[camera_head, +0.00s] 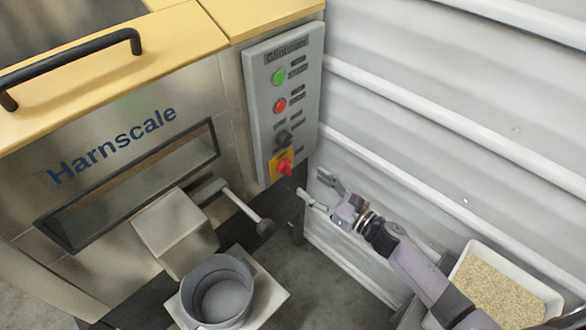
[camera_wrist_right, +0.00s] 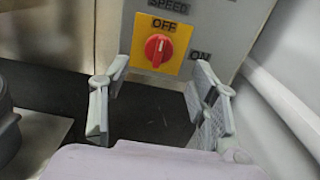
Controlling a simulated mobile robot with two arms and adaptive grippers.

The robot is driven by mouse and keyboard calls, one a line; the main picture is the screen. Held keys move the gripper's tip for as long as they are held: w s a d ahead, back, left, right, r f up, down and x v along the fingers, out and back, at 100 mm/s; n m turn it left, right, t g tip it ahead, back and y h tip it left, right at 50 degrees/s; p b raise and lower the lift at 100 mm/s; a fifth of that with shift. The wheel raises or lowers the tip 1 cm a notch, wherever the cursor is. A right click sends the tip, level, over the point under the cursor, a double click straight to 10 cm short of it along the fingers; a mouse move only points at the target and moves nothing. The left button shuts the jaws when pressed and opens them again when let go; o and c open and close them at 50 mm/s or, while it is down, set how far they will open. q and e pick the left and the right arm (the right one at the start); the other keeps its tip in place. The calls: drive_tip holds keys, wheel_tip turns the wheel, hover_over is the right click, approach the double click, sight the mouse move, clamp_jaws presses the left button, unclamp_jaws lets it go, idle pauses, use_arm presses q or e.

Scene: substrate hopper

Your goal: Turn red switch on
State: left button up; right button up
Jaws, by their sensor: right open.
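The red switch (camera_head: 285,167) is a rotary knob on a yellow plate, low on the grey control panel (camera_head: 259,120) in the head view. In the right wrist view the red switch (camera_wrist_right: 158,48) sits on its yellow square, with OFF printed above it and ON at its lower right. A pale mark on the knob points up, toward OFF. My right gripper (camera_head: 318,190) is open and empty, a little right of and below the switch, apart from it. In the right wrist view the right gripper's fingers (camera_wrist_right: 158,104) are spread, below the switch at either side. My left gripper is not in view.
The panel also has a green button (camera_head: 279,77), a red button (camera_head: 280,105) and a black knob (camera_head: 284,137). A lever with a black ball (camera_head: 266,227) sticks out below. A grey pot (camera_head: 218,283) and a tray of grain (camera_head: 546,289) stand lower. A corrugated wall (camera_head: 450,120) is close right.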

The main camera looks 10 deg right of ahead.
sight(291, 169)
drive_tip(key=x, duration=0.8)
drive_tip(key=c, duration=1.1)
